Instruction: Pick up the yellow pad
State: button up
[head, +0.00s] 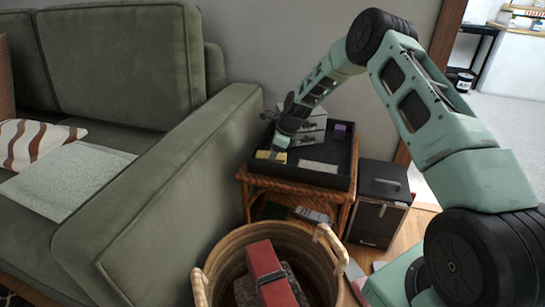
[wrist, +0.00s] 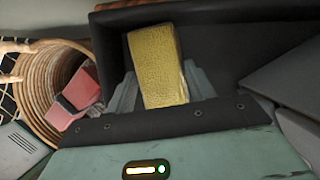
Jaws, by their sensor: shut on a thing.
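The yellow pad (head: 264,155) is in the black tray (head: 352,158) on the wicker side table, near the tray's front left corner. In the wrist view the pad (wrist: 157,62) lies lengthwise between the two fingers. My gripper (head: 281,143) reaches down into the tray from above. In the wrist view my gripper (wrist: 161,92) is shut on the pad, with one finger along each side. My gripper hides part of the pad in the head view. I cannot tell whether the pad touches the tray floor.
A grey object (head: 312,128), a purple block (head: 340,130) and a pale flat item (head: 318,166) are also in the tray. A wicker basket (head: 222,250) with a red item (head: 268,268) stands in front. A black box (head: 380,188) is right, the green sofa (head: 150,215) left.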

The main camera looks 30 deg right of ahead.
jog(key=r+p, duration=0.1)
jog(key=r, duration=0.1)
jog(key=r+p, duration=0.1)
jog(key=r, duration=0.2)
jog(key=r+p, duration=0.1)
jog(key=r, duration=0.1)
jog(key=shift+s+d+r, duration=0.2)
jog(key=shift+d+r, duration=0.1)
jog(key=shift+r, duration=0.05)
jog(key=s+d+p, duration=0.2)
jog(key=s+d, duration=1.1)
jog(key=shift+s+d+f+p, duration=0.3)
jog(key=shift+s+p, duration=0.1)
